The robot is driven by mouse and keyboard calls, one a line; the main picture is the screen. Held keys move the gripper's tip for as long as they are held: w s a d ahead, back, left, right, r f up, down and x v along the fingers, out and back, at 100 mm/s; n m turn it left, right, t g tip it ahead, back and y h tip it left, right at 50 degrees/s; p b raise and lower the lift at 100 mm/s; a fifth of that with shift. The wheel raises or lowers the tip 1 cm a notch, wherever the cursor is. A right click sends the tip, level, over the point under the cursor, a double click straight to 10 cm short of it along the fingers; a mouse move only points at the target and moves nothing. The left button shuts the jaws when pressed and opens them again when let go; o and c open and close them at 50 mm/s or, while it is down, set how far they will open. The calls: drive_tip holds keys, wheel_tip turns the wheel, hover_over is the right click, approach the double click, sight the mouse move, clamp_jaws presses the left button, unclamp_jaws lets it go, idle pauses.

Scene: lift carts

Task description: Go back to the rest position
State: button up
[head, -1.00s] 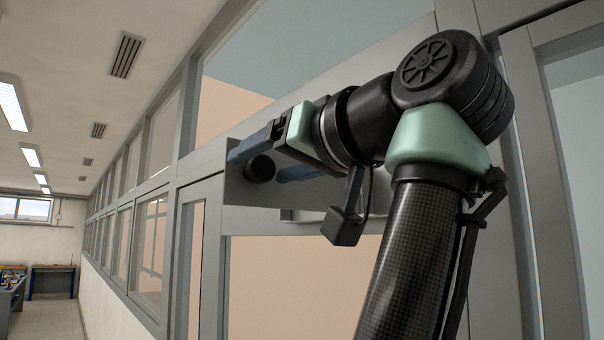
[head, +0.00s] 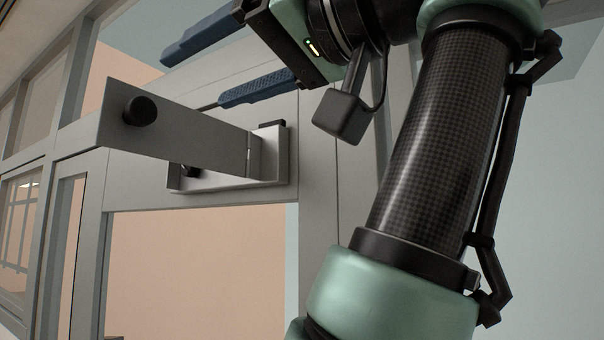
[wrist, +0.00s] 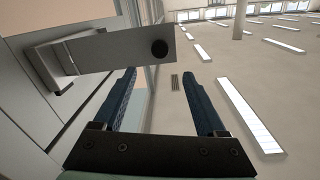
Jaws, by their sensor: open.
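My gripper (head: 192,78) is at the top of the head view, its two blue fingers spread apart with nothing between them. The fingers point left, in front of the window frame. Below them in that view is a grey hinged plate (head: 190,138) with a black knob (head: 140,110). In the wrist view my gripper (wrist: 160,77) also shows open, and the plate (wrist: 110,50) with its knob (wrist: 160,48) lies beyond the fingertips. No contact between fingers and plate shows.
The plate sticks out from a bracket (head: 270,155) on the grey frame (head: 320,200) of a glazed wall. In the wrist view, the ceiling with long lights (wrist: 245,115) fills the right side, with open room there. The wall runs close along the left.

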drive_tip(key=w+d+f+m+t+h+b, duration=0.1)
drive_tip(key=w+d+f+m+t+h, duration=0.35)
drive_tip(key=f+t, duration=0.2)
drive_tip(key=w+d+f+m+t+h+b, duration=0.2)
drive_tip(key=w+d+f+m+t+h, duration=0.3)
drive_tip(key=f, duration=0.3)
drive_tip(key=s+f+t+h+b, duration=0.1)
drive_tip(key=s+f+t+h, duration=0.2)
drive_tip(key=s, duration=0.4)
drive_tip(key=s+d+f+t+h+b, duration=0.1)
drive_tip(key=s+f+t+h, duration=0.2)
drive_tip(key=s, duration=0.4)
drive_tip(key=shift+s+d+f+t, duration=0.25)
drive_tip(key=shift+f+t, duration=0.3)
drive_tip(key=shift+f, duration=0.25)
drive_tip(key=shift+w, duration=0.1)
idle(1.4)
